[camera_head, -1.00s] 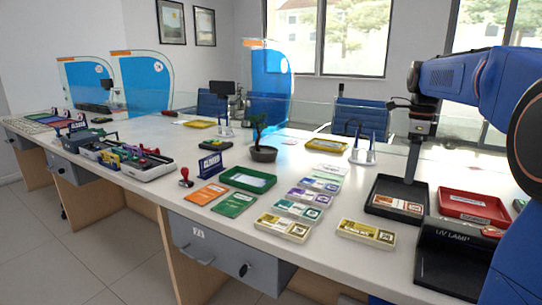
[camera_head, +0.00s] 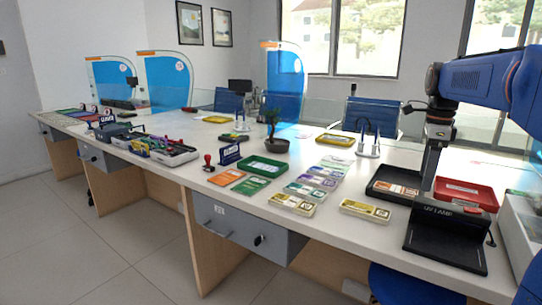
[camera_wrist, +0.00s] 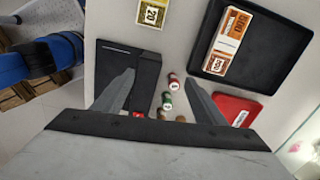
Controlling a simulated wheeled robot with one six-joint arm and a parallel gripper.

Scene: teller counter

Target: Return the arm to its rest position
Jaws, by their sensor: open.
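My gripper (camera_head: 429,184) is at the end of my blue arm at the right of the head view. It points down over the counter, between the black tray (camera_head: 377,194) and the red tray (camera_head: 473,189), behind the UV lamp (camera_head: 447,238). In the wrist view, the two fingers of my gripper (camera_wrist: 160,84) are spread apart with nothing held between them. Small round red and green things (camera_wrist: 168,101) show below, in the gap between the fingers. The exact height above the counter is unclear.
The black tray holds an orange banknote bundle (camera_wrist: 228,41). Several bundle trays, a green tray (camera_head: 263,167), a potted plant (camera_head: 273,135) and a pen stand (camera_head: 369,145) stand on the white counter (camera_head: 330,215). A blue stool (camera_head: 415,285) is below the front edge; open floor lies at left.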

